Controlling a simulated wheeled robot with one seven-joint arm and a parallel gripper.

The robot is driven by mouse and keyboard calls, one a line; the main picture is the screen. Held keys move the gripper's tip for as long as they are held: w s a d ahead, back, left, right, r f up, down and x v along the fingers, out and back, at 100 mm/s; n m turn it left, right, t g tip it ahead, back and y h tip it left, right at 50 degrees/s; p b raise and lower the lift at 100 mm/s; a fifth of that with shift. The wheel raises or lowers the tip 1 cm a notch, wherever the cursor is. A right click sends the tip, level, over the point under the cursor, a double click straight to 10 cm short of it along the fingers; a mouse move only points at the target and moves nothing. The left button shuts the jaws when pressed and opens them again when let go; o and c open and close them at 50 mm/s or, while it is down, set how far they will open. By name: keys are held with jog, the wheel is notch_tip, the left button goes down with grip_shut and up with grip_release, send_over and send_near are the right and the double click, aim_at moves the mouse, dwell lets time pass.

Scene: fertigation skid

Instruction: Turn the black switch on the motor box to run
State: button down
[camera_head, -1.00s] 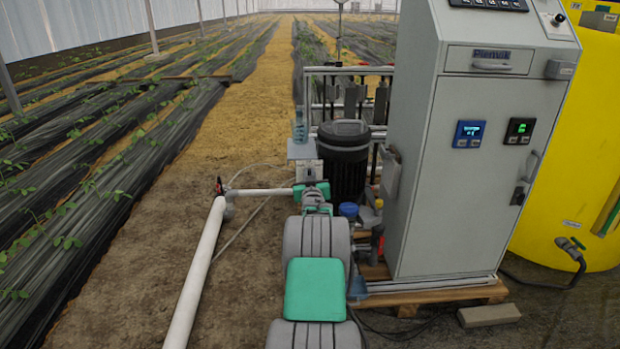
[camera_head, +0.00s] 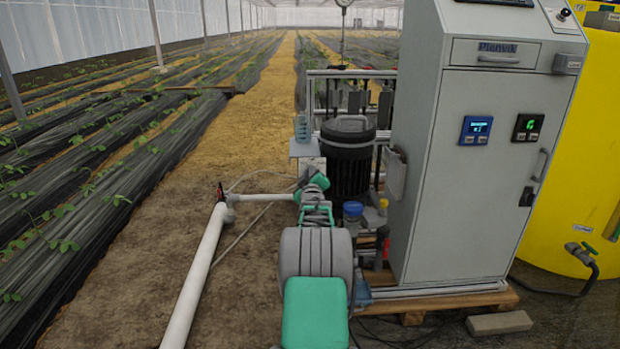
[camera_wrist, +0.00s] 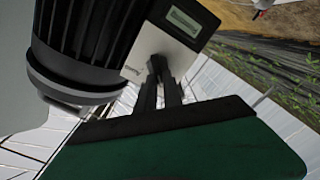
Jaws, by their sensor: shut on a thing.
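The motor box (camera_wrist: 165,37) is a small light grey box with a greenish display or label, beside a black ribbed motor (camera_wrist: 90,32) in the wrist view. In the head view the box (camera_head: 307,163) stands just left of the black motor (camera_head: 347,165), and my arm covers part of its front. My gripper (camera_wrist: 160,62) reaches the lower part of the box face, its two dark fingers close together and shut on the black switch. The switch itself is hidden by the fingertips, so its setting cannot be read.
A tall grey cabinet (camera_head: 466,190) with two small displays stands right of the motor on a wooden pallet (camera_head: 430,303). A yellow tank (camera_head: 575,150) is behind it. A white pipe (camera_head: 200,270) runs along the ground at the left. Bare soil lies left of the box.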

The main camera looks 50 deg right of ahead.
dwell(0.3)
jog(key=c, duration=1.5)
grip_release()
jog(key=p+v, duration=0.2)
jog(key=v, duration=0.5)
jog(key=shift+s+a, duration=0.25)
jog(key=shift+a, duration=0.05)
